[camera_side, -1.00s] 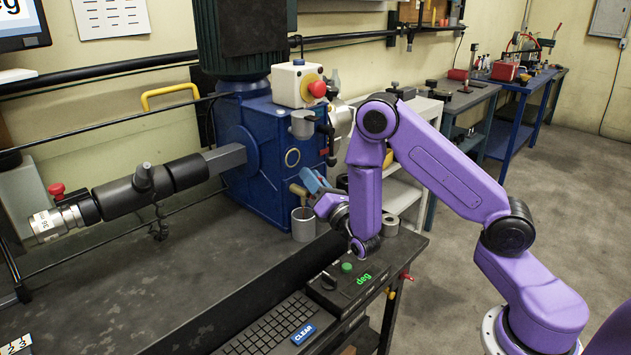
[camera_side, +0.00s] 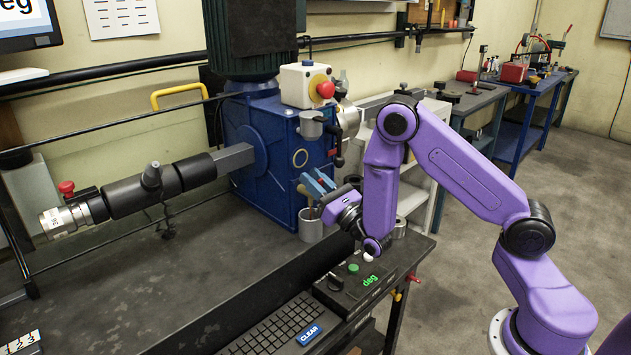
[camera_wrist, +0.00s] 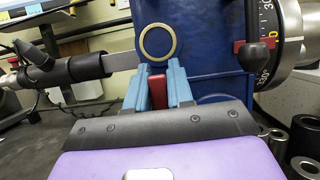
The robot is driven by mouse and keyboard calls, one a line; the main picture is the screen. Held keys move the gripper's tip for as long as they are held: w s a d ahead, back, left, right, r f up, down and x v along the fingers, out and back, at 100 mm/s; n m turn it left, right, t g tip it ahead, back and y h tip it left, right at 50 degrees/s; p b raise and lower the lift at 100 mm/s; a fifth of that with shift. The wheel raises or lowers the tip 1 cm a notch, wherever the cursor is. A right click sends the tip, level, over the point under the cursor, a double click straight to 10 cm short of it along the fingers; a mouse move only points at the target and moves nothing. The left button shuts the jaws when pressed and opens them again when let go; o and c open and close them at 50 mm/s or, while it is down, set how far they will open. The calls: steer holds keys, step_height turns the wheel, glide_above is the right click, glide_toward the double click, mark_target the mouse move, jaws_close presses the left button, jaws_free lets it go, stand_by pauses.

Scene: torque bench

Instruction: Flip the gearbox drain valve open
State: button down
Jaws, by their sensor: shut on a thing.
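My gripper (camera_side: 318,186) has two blue fingers and is at the lower front face of the blue gearbox (camera_side: 265,150), beside the brass drain valve (camera_side: 303,189). In the wrist view my gripper (camera_wrist: 159,85) is shut on a red lever (camera_wrist: 157,88), which sits between the blue fingers. The lever's far end and the valve body are hidden there by the fingers. In the side view the red lever cannot be made out. A round brass-ringed sight glass (camera_wrist: 158,42) is on the gearbox face above the fingers.
A steel cup (camera_side: 311,226) stands on the bench just below the valve. A dark-knobbed handle (camera_wrist: 257,56) and a graduated dial (camera_wrist: 285,40) are to the right of my gripper in the wrist view. A keyboard (camera_side: 275,325) and a control box (camera_side: 355,283) lie at the bench front.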

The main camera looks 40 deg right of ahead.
stand_by(0.3)
steer(key=c, duration=1.1)
jaws_free()
steer(key=shift+s, duration=0.15)
steer(key=shift+s+r, duration=0.4)
steer(key=shift+r, duration=0.55)
steer(key=shift+s+r, duration=0.45)
steer(key=shift+r, duration=0.55)
steer(key=shift+s+r, duration=0.4)
steer(key=shift+r, duration=0.55)
